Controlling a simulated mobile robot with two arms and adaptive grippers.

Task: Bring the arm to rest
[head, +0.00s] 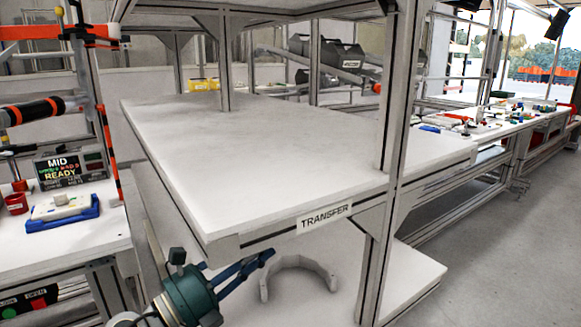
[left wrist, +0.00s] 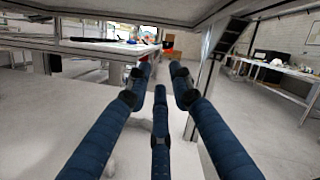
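My left gripper (head: 268,256) is at the bottom of the head view, below the front edge of the white transfer shelf (head: 240,170). Its blue fingers point to the right, over the lower white shelf (head: 335,300). In the left wrist view the fingers of my left gripper (left wrist: 160,78) stand apart with nothing visible between them. My right gripper is not in view.
The upper shelf is bare; a TRANSFER label (head: 324,217) is on its front edge. A metal post (head: 395,150) stands at right. At left, a bench (head: 75,245) carries a blue tray (head: 65,213) and a display (head: 70,168). The floor (head: 500,240) at right is clear.

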